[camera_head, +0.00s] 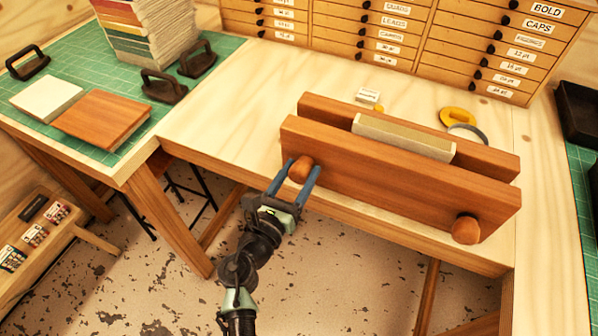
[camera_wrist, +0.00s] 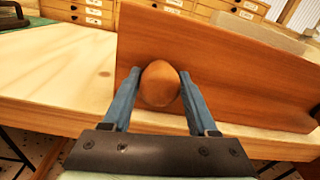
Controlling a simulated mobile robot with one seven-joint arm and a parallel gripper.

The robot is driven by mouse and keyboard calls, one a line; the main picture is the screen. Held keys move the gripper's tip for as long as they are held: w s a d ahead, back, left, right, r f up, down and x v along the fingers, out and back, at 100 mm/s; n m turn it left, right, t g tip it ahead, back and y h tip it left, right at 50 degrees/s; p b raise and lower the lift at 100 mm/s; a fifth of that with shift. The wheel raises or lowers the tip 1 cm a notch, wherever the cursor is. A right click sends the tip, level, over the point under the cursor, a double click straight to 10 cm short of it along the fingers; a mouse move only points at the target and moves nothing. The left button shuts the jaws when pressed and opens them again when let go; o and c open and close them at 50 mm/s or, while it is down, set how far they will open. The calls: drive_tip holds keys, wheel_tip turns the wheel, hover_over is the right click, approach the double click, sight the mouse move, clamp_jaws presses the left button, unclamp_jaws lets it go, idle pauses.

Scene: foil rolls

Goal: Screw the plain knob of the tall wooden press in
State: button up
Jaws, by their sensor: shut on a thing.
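The tall wooden press (camera_head: 400,182) stands on the wooden bench in the head view, with two upright boards and a pale block (camera_head: 403,137) between them. A rounded wooden knob (camera_head: 299,168) sits at the left end of its front board, and another knob (camera_head: 466,230) at the right end. No marking shows on either knob. My gripper (camera_head: 301,173) is shut on the left knob, with one blue finger on each side. The wrist view shows this knob (camera_wrist: 159,84) between the fingers, against the front board (camera_wrist: 220,65). The knob's shaft is hidden.
Labelled drawers (camera_head: 390,35) line the back. A yellow tape roll (camera_head: 457,117) and a small white box (camera_head: 367,96) lie behind the press. On the left, a green mat (camera_head: 95,148) holds a brown board (camera_head: 101,119), black-handled tools and a paper stack (camera_head: 150,30).

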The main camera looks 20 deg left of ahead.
drive_tip(key=shift+d+m, duration=0.1)
drive_tip(key=shift+m, duration=0.3)
drive_tip(key=m+b, duration=0.2)
drive_tip(key=m, duration=0.1)
drive_tip(key=shift+f+m, duration=0.1)
drive_tip(key=shift+m, duration=0.2)
drive_tip(key=m+b, duration=0.2)
drive_tip(key=m, duration=0.2)
drive_tip(key=shift+d+f+m+b, duration=0.1)
drive_tip(key=shift+m+b, duration=0.2)
drive_tip(key=shift+b, duration=0.1)
drive_tip(key=m+b, duration=0.2)
drive_tip(key=m, duration=0.1)
drive_tip(key=shift+f+m, duration=0.1)
drive_tip(key=shift+m, duration=0.2)
drive_tip(key=m+b, duration=0.3)
drive_tip(key=m, duration=0.1)
drive_tip(key=shift+f, duration=0.1)
drive_tip(key=m+b, duration=0.4)
drive_tip(key=shift+f+m, duration=0.1)
drive_tip(key=shift+m, duration=0.3)
drive_tip(key=m+b, duration=0.3)
drive_tip(key=shift+f+m+y, duration=0.1)
drive_tip(key=shift+m+y, duration=0.2)
drive_tip(key=m+b, duration=0.3)
drive_tip(key=m, duration=0.1)
drive_tip(key=shift+m+b, duration=1.55)
drive_tip(key=shift+m, duration=0.35)
